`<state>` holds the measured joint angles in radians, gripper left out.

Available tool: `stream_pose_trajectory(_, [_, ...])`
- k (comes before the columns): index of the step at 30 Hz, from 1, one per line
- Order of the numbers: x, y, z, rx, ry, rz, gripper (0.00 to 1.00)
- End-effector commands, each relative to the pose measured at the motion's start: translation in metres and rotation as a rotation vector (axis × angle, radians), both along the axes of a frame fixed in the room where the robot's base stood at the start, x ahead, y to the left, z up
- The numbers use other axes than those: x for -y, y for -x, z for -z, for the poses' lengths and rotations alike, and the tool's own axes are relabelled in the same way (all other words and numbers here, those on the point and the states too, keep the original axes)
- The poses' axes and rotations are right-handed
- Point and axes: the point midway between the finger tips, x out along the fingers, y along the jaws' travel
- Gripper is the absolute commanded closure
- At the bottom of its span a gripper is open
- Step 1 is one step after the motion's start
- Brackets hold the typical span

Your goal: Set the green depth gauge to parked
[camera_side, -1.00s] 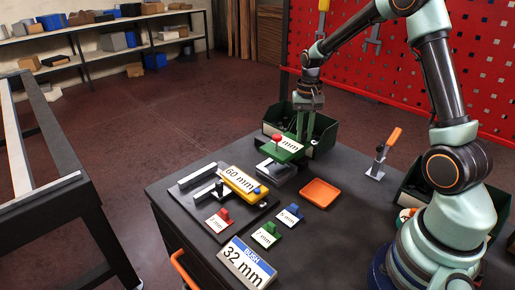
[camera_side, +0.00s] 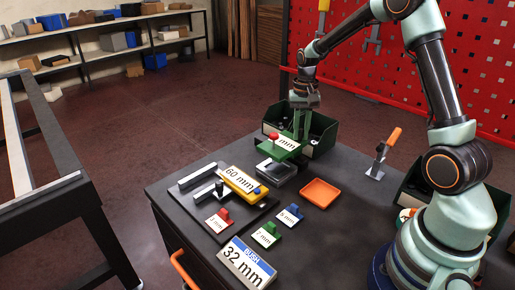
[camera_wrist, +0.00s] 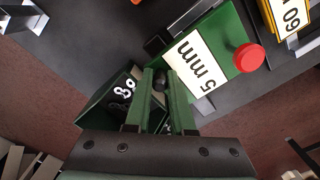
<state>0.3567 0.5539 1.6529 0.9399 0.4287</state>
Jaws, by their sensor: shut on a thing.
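The green depth gauge (camera_side: 269,146) is a green plate with a white "mm" label and a red knob. It also shows in the wrist view (camera_wrist: 236,38), where its label reads "5 mm". My gripper (camera_side: 301,137) is shut on its right end in the side view. In the wrist view my gripper's green fingers (camera_wrist: 163,88) close around a dark round part beside the label. The gauge is held just above a grey block with a dark top (camera_side: 277,170); I cannot tell whether they touch.
A yellow "60 mm" block (camera_side: 242,180) sits on a dark fixture at left. Red (camera_side: 219,218), green (camera_side: 266,235) and blue (camera_side: 290,215) labelled blocks and a "BUSH 32 mm" sign (camera_side: 247,264) lie in front. An orange tray (camera_side: 321,194) is right; a green bin (camera_side: 323,135) stands behind.

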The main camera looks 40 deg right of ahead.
Motion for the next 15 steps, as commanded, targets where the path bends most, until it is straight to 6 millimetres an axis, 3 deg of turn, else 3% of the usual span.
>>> stream_pose_trajectory(3, [0.001, -0.021, -0.001, 0.009, 0.004, 0.0, 1.0])
stream_pose_trajectory(15, [0.002, -0.075, 0.0, 0.01, 0.003, 0.002, 1.0])
